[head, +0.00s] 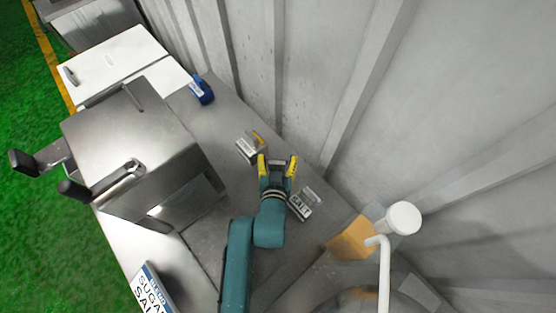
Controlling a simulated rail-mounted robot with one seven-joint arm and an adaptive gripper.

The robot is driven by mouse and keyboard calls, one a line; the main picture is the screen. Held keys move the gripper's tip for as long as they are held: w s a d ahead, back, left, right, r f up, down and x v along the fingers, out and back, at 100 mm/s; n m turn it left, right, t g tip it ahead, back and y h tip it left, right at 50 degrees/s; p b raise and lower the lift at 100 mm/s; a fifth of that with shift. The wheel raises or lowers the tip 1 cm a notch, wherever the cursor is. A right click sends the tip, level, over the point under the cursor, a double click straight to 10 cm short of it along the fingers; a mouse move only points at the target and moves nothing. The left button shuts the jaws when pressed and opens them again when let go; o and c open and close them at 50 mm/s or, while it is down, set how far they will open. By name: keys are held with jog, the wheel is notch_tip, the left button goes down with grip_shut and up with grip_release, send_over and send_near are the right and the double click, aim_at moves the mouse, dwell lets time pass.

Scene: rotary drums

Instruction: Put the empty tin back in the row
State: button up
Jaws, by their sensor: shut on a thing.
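My gripper (277,167) has yellow-tipped fingers and is shut on a small grey thing between them, which looks like a tin, mostly hidden by the fingers. A grey tin with a pale label and a yellow part (250,147) stands at upper left of the gripper. Another grey tin, with a label that seems to read SALT (301,205), stands at lower right. The gripper is between these two, roughly in line with them. I cannot tell whether the held thing touches the surface, or whether any tin is empty.
A grey metal machine (140,140) with black-tipped handles fills the left side of the worktop. A sign reading SUGAR and SALT (152,291) is at the bottom. A blue object (201,90) lies farther back. A white-capped container (403,219) stands right, near the wall (310,70).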

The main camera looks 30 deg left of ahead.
aim_at(277, 168)
jog(key=shift+w+r, duration=0.1)
jog(key=o, duration=1.2)
jog(key=shift+f, duration=0.2)
jog(key=shift+c, duration=0.2)
jog(key=shift+r, duration=0.25)
jog(key=p+v, duration=0.1)
jog(key=v, duration=0.6)
jog(key=shift+s+d, duration=0.1)
jog(key=shift+s, duration=0.2)
jog(key=w+d+r+m+t+h, duration=0.15)
jog(key=d+r, duration=0.25)
jog(key=r, duration=0.7)
jog(key=w+d+r+m+t+h, duration=0.1)
jog(key=w+d+r+t, duration=0.2)
jog(key=r, duration=0.7)
jog(key=w+d+r+m+t+h, duration=0.1)
jog(key=d+r+t, duration=0.1)
jog(key=d+r, duration=0.65)
jog(key=s+d+r+t+h, duration=0.1)
jog(key=s+d+r, duration=0.1)
jog(key=r, duration=0.5)
jog(key=s+d+r+m+t+h, duration=0.1)
jog(key=s+r, duration=0.3)
jog(key=r, duration=0.4)
jog(key=shift+s+d+r+t, duration=0.15)
jog(key=shift+s+d+t, duration=0.3)
jog(key=shift+d, duration=0.1)
